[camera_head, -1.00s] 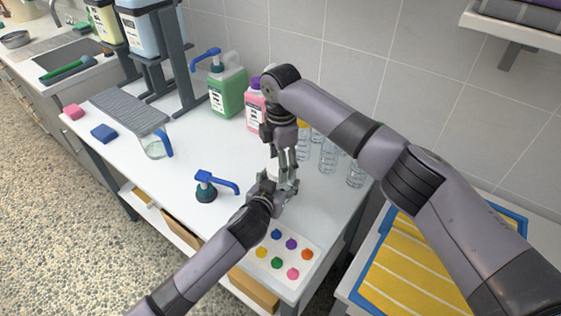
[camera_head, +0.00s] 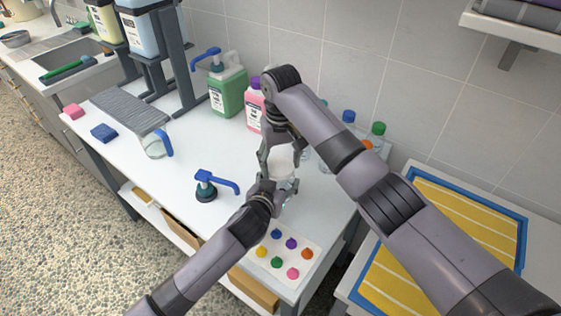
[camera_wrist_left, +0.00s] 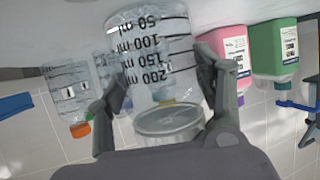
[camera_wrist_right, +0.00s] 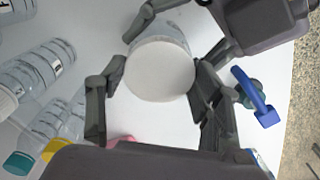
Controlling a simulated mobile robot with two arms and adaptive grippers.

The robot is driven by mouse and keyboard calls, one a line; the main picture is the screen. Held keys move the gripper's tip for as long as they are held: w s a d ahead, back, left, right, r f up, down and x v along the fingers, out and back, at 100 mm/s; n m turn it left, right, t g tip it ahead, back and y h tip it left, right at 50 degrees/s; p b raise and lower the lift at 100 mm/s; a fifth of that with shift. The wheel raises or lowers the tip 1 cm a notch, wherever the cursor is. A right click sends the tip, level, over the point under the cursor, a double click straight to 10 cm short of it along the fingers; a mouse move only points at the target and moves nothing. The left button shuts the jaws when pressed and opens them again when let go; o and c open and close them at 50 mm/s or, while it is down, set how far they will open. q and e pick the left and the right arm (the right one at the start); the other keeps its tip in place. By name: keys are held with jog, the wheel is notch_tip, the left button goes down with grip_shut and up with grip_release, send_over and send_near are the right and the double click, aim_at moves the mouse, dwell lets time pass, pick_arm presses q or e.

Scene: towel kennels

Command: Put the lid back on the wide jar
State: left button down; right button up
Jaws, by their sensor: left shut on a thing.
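The wide jar (camera_wrist_left: 155,60) is clear, with a black millilitre scale, and shows upside down in the left wrist view. My left gripper (camera_wrist_left: 165,95) is shut on its sides; the left gripper (camera_head: 277,190) is low at the table's right part in the head view. A pale round lid (camera_wrist_right: 160,70) covers the jar's mouth in the right wrist view; it also shows in the head view (camera_head: 281,158). I cannot tell how tightly it sits. My right gripper (camera_wrist_right: 158,88) is open above it, fingers spread either side of the lid. It also shows in the head view (camera_head: 279,154).
Several clear bottles with coloured caps (camera_head: 348,118) stand behind my right arm. A pink bottle (camera_head: 254,105) and a green jug (camera_head: 228,92) stand near the wall. A blue-handled pump (camera_head: 206,187) and a paint-dot card (camera_head: 284,254) are close to the left gripper.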

jog(key=o, duration=0.4)
jog(key=shift+c, duration=0.2)
jog(key=shift+r, duration=2.3)
jog(key=shift+c, duration=0.4)
